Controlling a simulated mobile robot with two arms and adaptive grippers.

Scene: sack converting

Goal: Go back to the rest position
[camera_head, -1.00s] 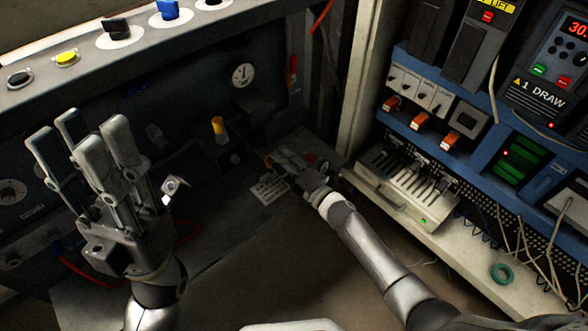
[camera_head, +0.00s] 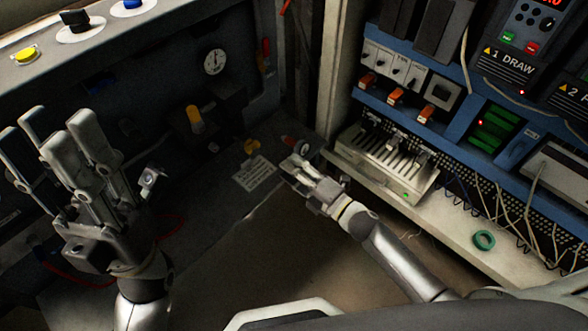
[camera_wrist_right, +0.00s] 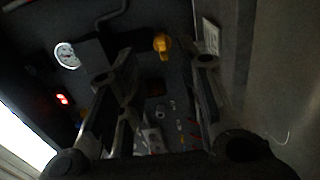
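My left gripper (camera_head: 75,150) stands upright at the left of the head view, its grey fingers spread and nothing between them. My right gripper (camera_head: 305,180) is near the middle of the head view, over the lower ledge by the labelled plate (camera_head: 255,173). In the right wrist view its fingers (camera_wrist_right: 160,85) stand apart with no object held between them. A yellow-tipped part also shows in the right wrist view (camera_wrist_right: 162,45).
A dark machine panel with a round gauge (camera_head: 214,61) and a yellow-capped lever (camera_head: 195,119) is behind. On the right, a blue electrical rack (camera_head: 455,135) stands above a pale shelf (camera_head: 430,221) with a green tape ring (camera_head: 484,240). Loose wires hang there.

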